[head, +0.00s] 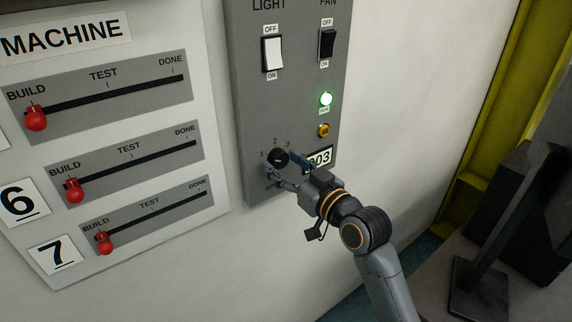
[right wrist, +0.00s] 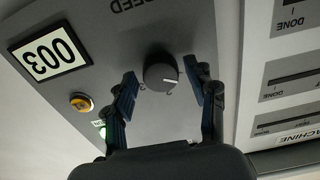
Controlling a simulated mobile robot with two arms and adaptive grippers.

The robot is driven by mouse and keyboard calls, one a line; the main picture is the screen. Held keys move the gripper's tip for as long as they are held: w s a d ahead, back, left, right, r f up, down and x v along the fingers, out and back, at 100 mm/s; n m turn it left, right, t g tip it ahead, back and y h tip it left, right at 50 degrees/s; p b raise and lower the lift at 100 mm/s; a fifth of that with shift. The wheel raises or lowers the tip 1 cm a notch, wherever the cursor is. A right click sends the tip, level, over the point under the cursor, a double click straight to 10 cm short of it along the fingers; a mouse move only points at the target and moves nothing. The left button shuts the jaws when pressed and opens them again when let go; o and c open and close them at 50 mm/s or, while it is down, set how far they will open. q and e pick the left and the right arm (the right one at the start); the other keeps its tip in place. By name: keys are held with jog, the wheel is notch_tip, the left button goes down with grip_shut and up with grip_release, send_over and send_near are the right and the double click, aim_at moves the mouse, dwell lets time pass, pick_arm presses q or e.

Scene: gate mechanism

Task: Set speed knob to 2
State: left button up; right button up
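The speed knob (head: 278,157) is a round black dial low on the grey control panel (head: 243,90). Numbers 1, 2 and 3 show around its top in the head view. In the right wrist view the knob (right wrist: 161,73) appears with the panel upside down, and its white pointer line is at its right side. Which number the line meets I cannot tell. My right gripper (head: 283,171) is open at the knob, and its two fingers (right wrist: 167,85) stand on either side of it with visible gaps. My left gripper is in neither view.
The panel has a white light switch (head: 272,53), a black fan switch (head: 327,44), a lit green lamp (head: 326,99), an amber button (head: 323,130) and a 003 label (head: 320,158). Left is a machine board with red slider knobs (head: 75,190). Wall right of the panel is clear.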

jog(key=c, duration=0.8)
jog(key=shift+r+m+p, duration=0.2)
jog(key=shift+m+p, duration=0.8)
jog(key=shift+p, duration=0.1)
jog(key=m+p, duration=0.3)
jog(key=m, duration=0.1)
jog(key=m+p, duration=0.2)
jog(key=shift+m, duration=0.4)
jog(key=shift+a+m+p, duration=0.1)
jog(key=shift+m+p, duration=0.9)
jog(key=shift+m, duration=0.5)
jog(key=shift+f, duration=0.1)
jog(key=o, duration=1.1)
jog(key=shift+o, duration=0.2)
